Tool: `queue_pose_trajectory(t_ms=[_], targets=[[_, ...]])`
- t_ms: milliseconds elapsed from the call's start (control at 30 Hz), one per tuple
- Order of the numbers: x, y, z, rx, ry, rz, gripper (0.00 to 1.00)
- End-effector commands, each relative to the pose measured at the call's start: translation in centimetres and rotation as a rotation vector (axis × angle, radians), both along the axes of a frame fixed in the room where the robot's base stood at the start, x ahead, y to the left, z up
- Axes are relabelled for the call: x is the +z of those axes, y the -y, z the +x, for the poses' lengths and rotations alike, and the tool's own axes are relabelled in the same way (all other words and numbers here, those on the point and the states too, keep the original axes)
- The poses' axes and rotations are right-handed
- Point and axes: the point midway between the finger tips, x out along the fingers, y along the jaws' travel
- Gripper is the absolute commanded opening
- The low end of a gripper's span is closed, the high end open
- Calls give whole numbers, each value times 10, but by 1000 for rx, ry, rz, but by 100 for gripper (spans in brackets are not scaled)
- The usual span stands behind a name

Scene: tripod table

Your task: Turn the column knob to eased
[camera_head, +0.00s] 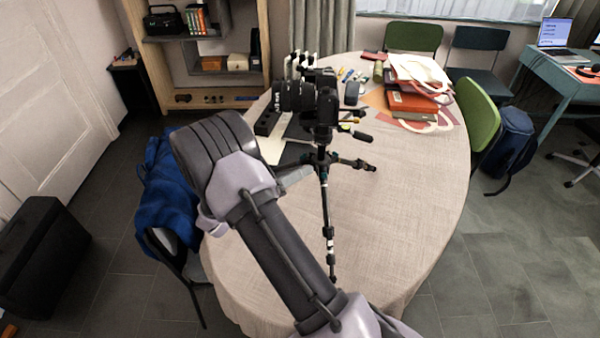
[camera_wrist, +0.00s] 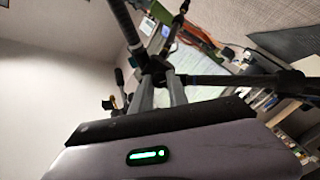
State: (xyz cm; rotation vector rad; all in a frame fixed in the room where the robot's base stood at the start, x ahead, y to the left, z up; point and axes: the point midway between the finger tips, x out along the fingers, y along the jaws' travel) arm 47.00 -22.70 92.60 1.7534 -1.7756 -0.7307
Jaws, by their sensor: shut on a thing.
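A black camera (camera_head: 312,96) stands on a small black tripod (camera_head: 326,205) on the cloth-covered round table (camera_head: 400,215). The tripod's legs are spread, with one reaching toward the table's front. My gripper (camera_head: 297,174) comes in from the left at the tripod's hub, below the camera. In the wrist view, the two grey fingers of my gripper (camera_wrist: 160,80) are shut on the dark column knob (camera_wrist: 157,70) at the hub. The knob is mostly covered by the fingers and its setting cannot be read. In the head view the knob cannot be made out.
Red books and a cloth bag (camera_head: 418,75) lie at the table's back right. Small items and a black block (camera_head: 267,122) lie behind the tripod. A chair with a blue jacket (camera_head: 168,190) is at the left. The table's right front is clear.

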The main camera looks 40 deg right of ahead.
Motion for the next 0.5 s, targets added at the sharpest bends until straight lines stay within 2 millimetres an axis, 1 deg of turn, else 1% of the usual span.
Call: queue_pose_trajectory(t_ms=[267,500], targets=[[1,0,0,-1,-164,3,0],[2,0,0,-1,-388,5,0]])
